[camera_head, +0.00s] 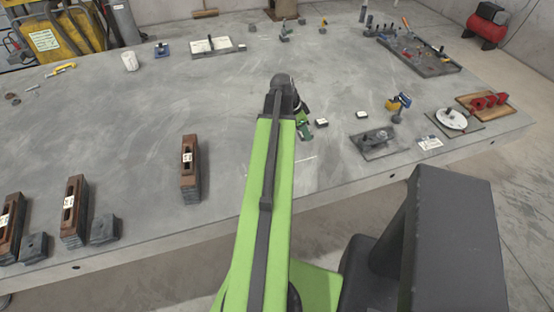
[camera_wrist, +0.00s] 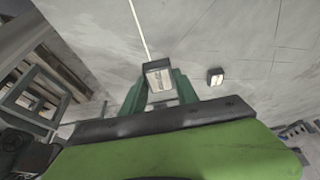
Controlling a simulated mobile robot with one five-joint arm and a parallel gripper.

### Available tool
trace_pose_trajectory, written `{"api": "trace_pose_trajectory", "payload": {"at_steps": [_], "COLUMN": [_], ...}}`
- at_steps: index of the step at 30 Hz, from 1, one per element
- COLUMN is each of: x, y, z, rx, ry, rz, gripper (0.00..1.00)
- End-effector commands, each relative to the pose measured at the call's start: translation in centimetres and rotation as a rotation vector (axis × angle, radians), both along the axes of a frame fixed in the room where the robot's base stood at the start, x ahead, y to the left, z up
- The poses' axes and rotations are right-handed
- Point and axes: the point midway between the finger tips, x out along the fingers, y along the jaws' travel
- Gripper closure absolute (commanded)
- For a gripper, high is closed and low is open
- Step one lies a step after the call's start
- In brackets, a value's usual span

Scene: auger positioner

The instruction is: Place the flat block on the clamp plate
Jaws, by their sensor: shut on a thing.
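My gripper (camera_wrist: 160,92) has green fingers and is shut on the flat block (camera_wrist: 158,76), a small dark-edged piece with a pale face. In the head view my gripper (camera_head: 303,128) shows only in part, just past the end of my arm, low over or at the table. My arm hides much of it there, and the gap below the block cannot be judged. A dark plate with a metal clamp on it (camera_head: 374,142), seemingly the clamp plate, lies near the table's front edge, to the right of my gripper.
Small dark blocks with pale tops lie right of my gripper, one close (camera_head: 321,122) and one farther (camera_head: 362,114). One such block (camera_wrist: 215,76) shows in the wrist view.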

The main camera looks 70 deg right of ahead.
Motion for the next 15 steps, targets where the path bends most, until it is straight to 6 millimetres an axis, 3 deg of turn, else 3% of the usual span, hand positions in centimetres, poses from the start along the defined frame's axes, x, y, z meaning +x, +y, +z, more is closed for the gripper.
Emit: {"api": "trace_pose_trajectory", "payload": {"at_steps": [1,6,10,15], "x": [1.2,5.2,7.6,8.8], "y": [0.8,3.0,4.2,4.9], "z": [-1.7,-4.5,-5.9,-6.2], "rx": [0.000,0.000,-0.001,-0.001], "ry": [0.000,0.001,0.001,0.000], "rz": [0.005,0.006,0.004,0.001], "gripper": [1.00,1.00,1.00,1.00]}}
